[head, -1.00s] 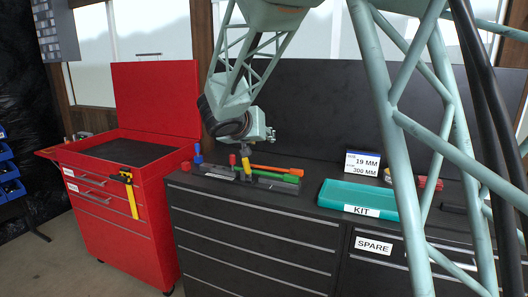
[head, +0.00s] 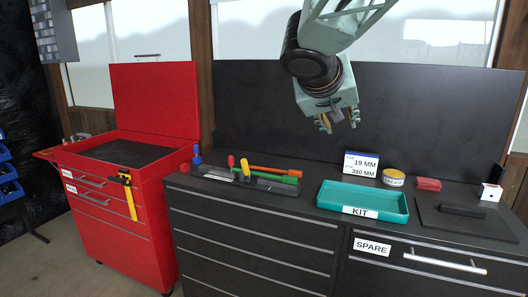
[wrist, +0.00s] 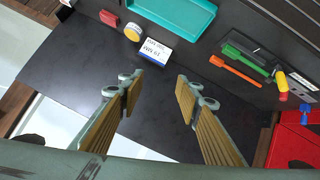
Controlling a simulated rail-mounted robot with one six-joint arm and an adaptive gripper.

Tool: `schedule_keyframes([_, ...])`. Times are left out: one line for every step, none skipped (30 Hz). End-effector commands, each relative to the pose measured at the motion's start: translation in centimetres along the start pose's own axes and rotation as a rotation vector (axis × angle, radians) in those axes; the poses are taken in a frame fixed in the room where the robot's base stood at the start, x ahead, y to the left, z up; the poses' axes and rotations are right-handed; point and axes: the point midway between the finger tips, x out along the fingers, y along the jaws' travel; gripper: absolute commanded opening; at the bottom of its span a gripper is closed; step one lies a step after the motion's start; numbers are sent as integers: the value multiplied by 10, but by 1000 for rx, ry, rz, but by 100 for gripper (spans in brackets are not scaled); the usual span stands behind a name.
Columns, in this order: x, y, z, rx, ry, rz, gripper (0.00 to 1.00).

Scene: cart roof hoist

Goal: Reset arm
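My gripper (head: 337,119) hangs in the air in front of the dark back panel, above the worktop. In the wrist view my gripper (wrist: 155,100) shows its two fingers spread wide apart with nothing between them. Below it stands the small white sign reading 19 MM and 300 MM (head: 361,164); the sign also shows in the wrist view (wrist: 153,47). The teal KIT tray (head: 362,212) lies on the worktop and looks empty. The tool holder (head: 262,183) with coloured-handled tools sits at the left of the worktop.
A red cart (head: 112,222) with an open lid and a yellow clamp-like tool (head: 129,195) on its side stands at left. A yellow tape roll (head: 393,178), red block (head: 428,184), dark mat (head: 468,222) and small white box (head: 491,192) are at right. A drawer is labelled SPARE (head: 372,246).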

Motion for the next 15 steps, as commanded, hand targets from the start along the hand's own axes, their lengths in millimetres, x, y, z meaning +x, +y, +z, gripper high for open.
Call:
schedule_keyframes([-7,12,10,3,-17,5,32])
schedule_keyframes([-10,18,17,2,-30,6,32])
schedule_keyframes([-14,26,26,0,-46,9,32])
schedule_keyframes([-18,31,32,0,-58,10,32])
schedule_keyframes([-21,36,39,0,-71,11,32])
schedule_keyframes([-26,44,48,-1,-87,12,32])
schedule_keyframes([-29,49,55,-3,-99,12,32])
schedule_keyframes([-33,53,62,-3,-111,11,32])
schedule_keyframes([-38,59,71,-4,-127,10,32])
schedule_keyframes([-41,63,78,-6,-139,9,32])
schedule_keyframes([-45,68,85,-6,-152,8,32])
schedule_keyframes([-50,73,95,-6,-168,6,32])
schedule_keyframes([-54,77,102,-8,-180,4,32])
schedule_keyframes([-58,81,109,-9,-192,1,32])
schedule_keyframes([-63,85,118,-8,-207,-3,32])
